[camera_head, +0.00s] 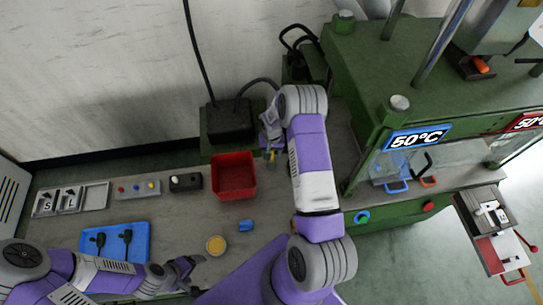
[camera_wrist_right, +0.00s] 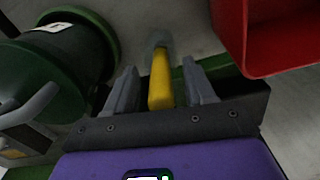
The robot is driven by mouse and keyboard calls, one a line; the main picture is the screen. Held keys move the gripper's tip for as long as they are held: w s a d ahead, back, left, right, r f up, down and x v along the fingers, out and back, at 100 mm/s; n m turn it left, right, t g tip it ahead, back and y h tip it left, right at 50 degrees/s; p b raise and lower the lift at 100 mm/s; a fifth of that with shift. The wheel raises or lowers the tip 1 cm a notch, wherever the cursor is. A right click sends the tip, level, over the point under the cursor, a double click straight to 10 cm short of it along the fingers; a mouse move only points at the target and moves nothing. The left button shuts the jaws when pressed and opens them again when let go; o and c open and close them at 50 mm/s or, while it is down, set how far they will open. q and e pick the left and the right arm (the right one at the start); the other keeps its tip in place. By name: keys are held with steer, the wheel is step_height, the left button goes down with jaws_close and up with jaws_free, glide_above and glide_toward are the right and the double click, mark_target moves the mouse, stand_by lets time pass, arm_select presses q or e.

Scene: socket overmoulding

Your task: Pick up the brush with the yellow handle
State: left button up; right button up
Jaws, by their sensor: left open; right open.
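The brush with the yellow handle (camera_head: 271,157) is by the worktop's back edge, right of the red bin, in the head view. In the right wrist view its yellow handle (camera_wrist_right: 161,82) lies between the fingers of my right gripper (camera_wrist_right: 160,84). The fingers are open, with a gap visible on each side of the handle. The grey far end of the brush is blurred. In the head view my right gripper (camera_head: 270,137) is partly hidden by its own arm. My left gripper (camera_head: 187,270) is open and empty near the front edge, far from the brush.
The red bin (camera_head: 233,158) stands close beside the brush; its wall shows in the wrist view (camera_wrist_right: 246,45). A dark green cylindrical thing (camera_wrist_right: 85,50) is at the left there. A blue tray (camera_head: 87,257), a yellow disc (camera_head: 216,245) and a small blue piece (camera_head: 246,226) lie nearer. The green press (camera_head: 365,75) stands right.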

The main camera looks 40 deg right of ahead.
jaws_close()
step_height(320, 180, up, 10)
steer(key=shift+r+b, duration=0.1)
steer(key=shift+b, duration=0.4)
